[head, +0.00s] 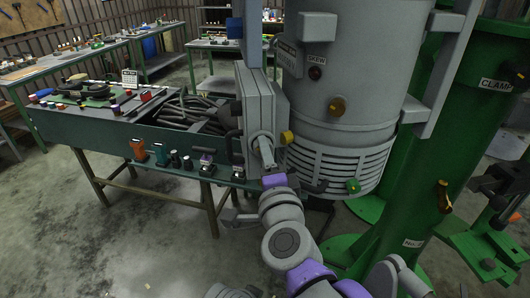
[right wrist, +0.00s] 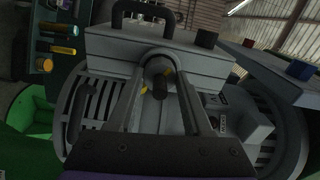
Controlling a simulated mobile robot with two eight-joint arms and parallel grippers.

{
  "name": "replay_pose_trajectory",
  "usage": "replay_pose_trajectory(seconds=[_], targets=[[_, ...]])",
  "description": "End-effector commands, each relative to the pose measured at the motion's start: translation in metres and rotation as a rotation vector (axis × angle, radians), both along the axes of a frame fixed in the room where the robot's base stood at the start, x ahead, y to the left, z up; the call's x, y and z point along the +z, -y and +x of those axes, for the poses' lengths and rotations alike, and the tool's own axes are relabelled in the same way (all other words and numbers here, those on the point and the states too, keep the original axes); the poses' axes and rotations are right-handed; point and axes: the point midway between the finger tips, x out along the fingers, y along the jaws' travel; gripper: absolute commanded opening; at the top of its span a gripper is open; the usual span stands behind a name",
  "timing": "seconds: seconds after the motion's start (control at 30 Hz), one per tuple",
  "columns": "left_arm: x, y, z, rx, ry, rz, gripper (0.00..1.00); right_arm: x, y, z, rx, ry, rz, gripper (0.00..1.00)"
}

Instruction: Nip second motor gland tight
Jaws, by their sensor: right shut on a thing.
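The grey motor (head: 345,110) stands upright with a SKEW label on its side and a slotted band near its base. A flat grey box (head: 258,105) sits on its left side. My right gripper (head: 263,146) reaches up from below to the front of this box. In the right wrist view its two fingers (right wrist: 160,84) close around a short dark cylindrical part with yellow marks, apparently the gland (right wrist: 160,68), at the box face (right wrist: 115,52). The fingers hide most of it. A yellow fitting (head: 287,137) shows just right of the gripper.
A green bench (head: 100,125) with dark hoses, bottles and small parts stands left. A green column (head: 455,150) with a CLAMP label stands close on the right. The concrete floor (head: 150,240) at front left is clear.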

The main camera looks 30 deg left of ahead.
Motion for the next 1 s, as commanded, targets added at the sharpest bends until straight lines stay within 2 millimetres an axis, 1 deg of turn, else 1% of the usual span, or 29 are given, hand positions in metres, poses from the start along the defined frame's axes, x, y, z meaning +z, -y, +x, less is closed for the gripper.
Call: replay_pose_trajectory(seconds=[0.2, 0.5, 0.73, 1.0], targets=[[0.009, 0.0, 0.003, 0.0, 0.006, 0.0, 0.0, 0.002, 0.0, 0.0, -0.001, -0.114, 0.145, 0.0], [0.017, 0.0, 0.006, 0.0, 0.012, 0.0, 0.0, 0.002, 0.0, 0.0, -0.001, -0.227, 0.287, 0.0], [0.019, 0.0, 0.007, 0.0, 0.014, 0.0, 0.0, 0.001, 0.0, 0.0, -0.001, -0.27, 0.34, 0.0], [0.02, 0.0, 0.007, 0.0, 0.014, 0.0, 0.0, 0.0, 0.0, 0.0, -0.001, -0.281, 0.354, 0.0]])
